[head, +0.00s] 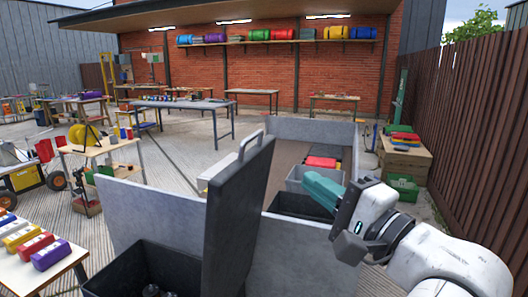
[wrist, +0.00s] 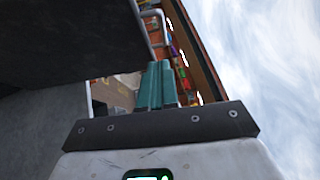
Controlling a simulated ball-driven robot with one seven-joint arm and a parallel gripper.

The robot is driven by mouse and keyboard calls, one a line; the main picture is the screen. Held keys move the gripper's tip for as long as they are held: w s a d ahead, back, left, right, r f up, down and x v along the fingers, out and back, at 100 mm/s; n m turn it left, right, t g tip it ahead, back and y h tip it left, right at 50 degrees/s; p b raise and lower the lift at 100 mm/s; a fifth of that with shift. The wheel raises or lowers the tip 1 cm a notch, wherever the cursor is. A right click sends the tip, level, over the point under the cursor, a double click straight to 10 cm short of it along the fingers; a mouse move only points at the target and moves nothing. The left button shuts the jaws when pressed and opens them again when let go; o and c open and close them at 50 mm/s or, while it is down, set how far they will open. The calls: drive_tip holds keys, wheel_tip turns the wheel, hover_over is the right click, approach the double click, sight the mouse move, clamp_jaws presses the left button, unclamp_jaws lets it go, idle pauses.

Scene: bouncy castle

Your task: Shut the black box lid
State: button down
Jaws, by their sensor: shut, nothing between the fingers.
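The black box (head: 100,279) stands at the bottom of the head view, open at the top, with some dark round items inside. Its black lid (head: 240,200) stands nearly upright at the box's right side, with a grey handle (head: 251,144) on its top edge. My gripper (head: 308,180) is shut and empty, to the right of the lid, its teal fingers pointing left towards it. In the wrist view the lid (wrist: 70,40) is a dark panel at upper left, its handle (wrist: 155,18) near the fingers (wrist: 157,85). I cannot tell whether they touch; a gap shows in the head view.
A grey-walled bin (head: 310,260) surrounds the area behind the lid, holding grey and black crates (head: 305,205) under my gripper. A table with coloured blocks (head: 28,270) is at left. A wooden fence (head: 480,120) runs along the right. The air left of the lid is free.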

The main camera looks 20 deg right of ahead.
drive_tip(key=s+a+p+x, duration=0.1)
drive_tip(key=a+p+x, duration=0.1)
drive_tip(key=x, duration=1)
drive_tip(key=shift+w+a, duration=0.2)
drive_tip(key=shift+a, duration=0.15)
drive_tip(key=shift+p, duration=0.3)
